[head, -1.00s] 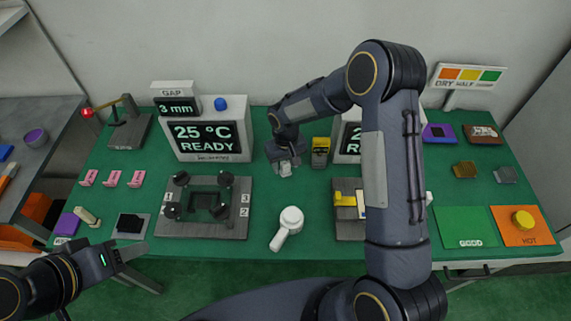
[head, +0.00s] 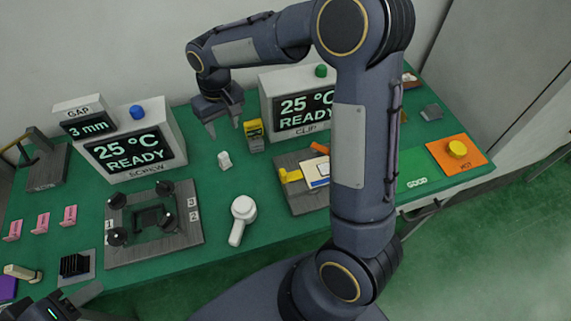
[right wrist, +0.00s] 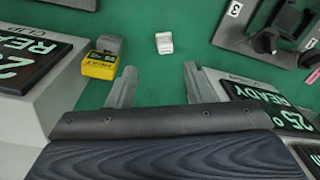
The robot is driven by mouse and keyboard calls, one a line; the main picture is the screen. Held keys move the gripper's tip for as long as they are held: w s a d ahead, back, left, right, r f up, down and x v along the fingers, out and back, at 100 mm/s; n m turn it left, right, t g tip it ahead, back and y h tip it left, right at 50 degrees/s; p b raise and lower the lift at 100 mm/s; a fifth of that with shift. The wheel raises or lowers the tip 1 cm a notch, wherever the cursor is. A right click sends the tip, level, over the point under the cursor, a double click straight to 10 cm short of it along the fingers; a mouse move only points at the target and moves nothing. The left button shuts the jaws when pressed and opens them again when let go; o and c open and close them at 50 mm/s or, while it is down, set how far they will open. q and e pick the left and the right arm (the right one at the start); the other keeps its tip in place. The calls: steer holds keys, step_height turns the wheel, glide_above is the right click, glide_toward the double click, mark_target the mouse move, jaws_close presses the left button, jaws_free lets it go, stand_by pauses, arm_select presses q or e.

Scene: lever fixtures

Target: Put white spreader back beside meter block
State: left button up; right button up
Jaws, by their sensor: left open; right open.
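The white spreader (head: 224,160), a small white piece, stands on the green mat. It also shows in the right wrist view (right wrist: 164,43). The meter block (head: 253,135), yellow with a grey part, stands a short gap to its right in the head view; in the right wrist view the meter block (right wrist: 100,62) is to its left. My right gripper (head: 223,128) is open and empty above and behind the spreader, its two fingers (right wrist: 159,72) apart and clear of it. My left gripper (head: 80,303) is at the bottom left, partly cut off, away from both.
Display boxes, SCREW (head: 130,150) and CLIP (head: 300,105), flank the spot. In front are a dark fixture with knobs (head: 152,220), a white round tool with a handle (head: 242,210) and a grey tray with yellow parts (head: 297,192). Bare mat surrounds the spreader.

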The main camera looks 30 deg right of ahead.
steer(key=s+d+r+t+y, duration=0.1)
steer(key=s+d+r, duration=0.3)
steer(key=s+r, duration=0.25)
steer(key=s+m+t+y, duration=0.2)
steer(key=s+t, duration=0.2)
steer(key=s, duration=1.5)
steer(key=shift+s+r+m, duration=0.15)
steer(key=shift+r+m, duration=0.15)
steer(key=shift+r, duration=0.1)
